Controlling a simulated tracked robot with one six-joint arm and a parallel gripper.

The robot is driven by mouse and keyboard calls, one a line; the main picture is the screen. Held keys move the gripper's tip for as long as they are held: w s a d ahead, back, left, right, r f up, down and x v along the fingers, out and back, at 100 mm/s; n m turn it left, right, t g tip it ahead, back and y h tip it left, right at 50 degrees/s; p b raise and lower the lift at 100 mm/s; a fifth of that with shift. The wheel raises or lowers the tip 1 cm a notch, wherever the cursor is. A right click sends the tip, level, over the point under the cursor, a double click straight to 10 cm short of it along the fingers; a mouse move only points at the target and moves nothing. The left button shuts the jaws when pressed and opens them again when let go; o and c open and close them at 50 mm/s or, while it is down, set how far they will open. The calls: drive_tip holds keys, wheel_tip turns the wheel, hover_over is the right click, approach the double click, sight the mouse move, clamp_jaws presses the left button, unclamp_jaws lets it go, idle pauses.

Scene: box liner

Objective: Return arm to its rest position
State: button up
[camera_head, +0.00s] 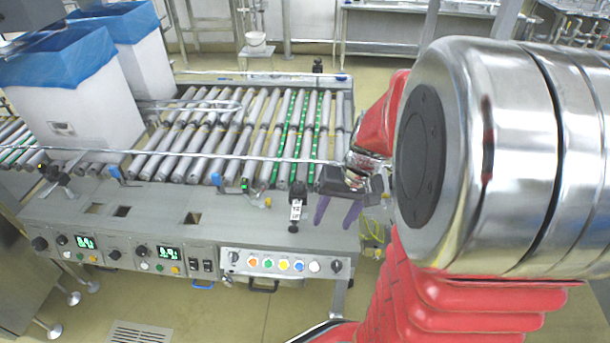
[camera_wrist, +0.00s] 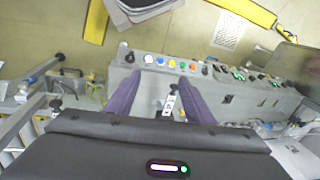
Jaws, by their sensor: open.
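My arm, red with a large shiny metal joint, fills the right side of the head view. My gripper (camera_head: 338,212) has two purple fingers and hangs just in front of the conveyor's near right corner. The gripper also shows in the wrist view (camera_wrist: 160,88), its fingers spread apart with nothing between them. The control panel (camera_head: 285,264) with coloured buttons lies below and left of the gripper in the head view. In the wrist view the panel (camera_wrist: 172,63) appears beyond the fingertips.
The roller conveyor (camera_head: 215,135) stretches left of my gripper. Two white boxes with blue liners stand on it, a nearer one (camera_head: 75,110) and a farther one (camera_head: 140,65). A small black-and-white device (camera_head: 296,205) sits on the conveyor's front edge close to the fingers. Floor is open at the front.

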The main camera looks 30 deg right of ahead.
drive_tip(key=s+a+r+n+t+h, duration=0.1)
drive_tip(key=a+r+n+t, duration=0.1)
drive_tip(key=a+r, duration=0.5)
drive_tip(key=s+a+r+n+t+h, duration=0.1)
drive_tip(key=s+a+r+n+t, duration=0.1)
drive_tip(key=a+r, duration=0.4)
drive_tip(key=shift+s+a+r+n, duration=0.25)
drive_tip(key=shift+a+r+n, duration=0.15)
drive_tip(key=shift+a+n, duration=0.6)
idle(0.7)
